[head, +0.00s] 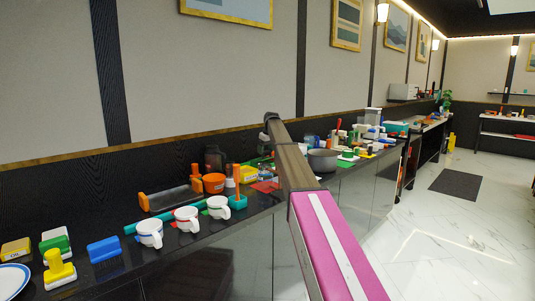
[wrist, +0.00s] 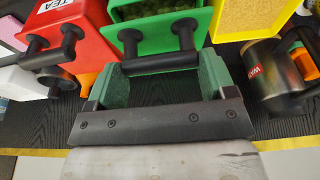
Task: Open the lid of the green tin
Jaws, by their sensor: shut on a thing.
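The green tin (wrist: 205,20) stands upper middle in the wrist view, with green contents showing inside its rim or window. A black bar handle (wrist: 158,62) on two posts sticks out from its front towards me. My gripper (wrist: 163,78) has its two green-padded fingers on either side of this handle and is shut on it, bar-lengthwise. The exact contact at the finger pads is partly hidden. In the head view my arm hides the gripper and most of the tin.
A metal mug (wrist: 272,80) stands at right. In the head view, white mugs (head: 187,219) and a grey pot (head: 322,160) crowd the dark counter.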

